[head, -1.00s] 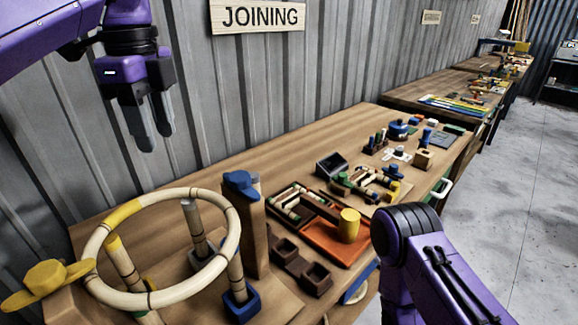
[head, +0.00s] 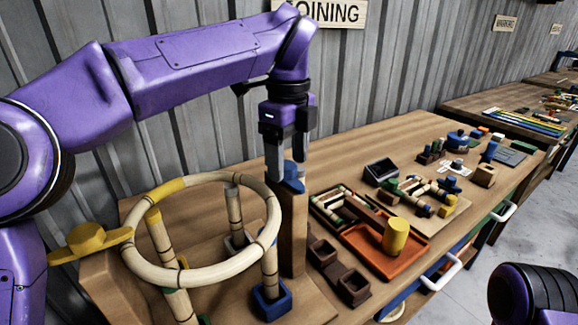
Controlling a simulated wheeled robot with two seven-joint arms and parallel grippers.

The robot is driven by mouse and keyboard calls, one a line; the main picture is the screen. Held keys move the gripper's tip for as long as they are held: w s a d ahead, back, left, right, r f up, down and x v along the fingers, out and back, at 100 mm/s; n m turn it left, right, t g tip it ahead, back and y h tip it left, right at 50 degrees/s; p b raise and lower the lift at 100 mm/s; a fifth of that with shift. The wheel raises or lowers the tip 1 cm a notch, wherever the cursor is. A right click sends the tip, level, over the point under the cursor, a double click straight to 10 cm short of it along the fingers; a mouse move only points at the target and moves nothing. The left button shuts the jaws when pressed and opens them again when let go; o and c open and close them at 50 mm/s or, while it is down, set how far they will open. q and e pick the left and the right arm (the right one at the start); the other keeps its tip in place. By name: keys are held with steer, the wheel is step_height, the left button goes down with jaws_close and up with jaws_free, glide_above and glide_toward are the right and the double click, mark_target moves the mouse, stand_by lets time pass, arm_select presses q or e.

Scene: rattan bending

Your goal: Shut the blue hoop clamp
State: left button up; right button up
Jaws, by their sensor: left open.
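The blue hoop clamp (head: 291,185) sits on top of a tall wooden post (head: 293,235), by the right side of the pale rattan hoop (head: 272,215). Whether it reaches over the hoop is hard to tell, as my gripper partly covers it. My left gripper (head: 287,167) points down, open, with its fingertips right at the blue clamp's top; I cannot tell if they touch it. A yellow clamp (head: 86,239) sits at the hoop's left side. My right gripper is out of view; only part of that arm shows at the lower right.
Rattan posts stand under the hoop, one in a blue socket (head: 272,300). Brown cups (head: 354,286) and an orange tray (head: 372,260) with a yellow cylinder (head: 396,236) lie to the right. A corrugated wall (head: 380,90) stands behind the bench.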

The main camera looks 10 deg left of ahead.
arm_select(q)
steer(key=shift+f, duration=0.35)
steer(key=shift+c, duration=0.4)
steer(key=c, duration=1)
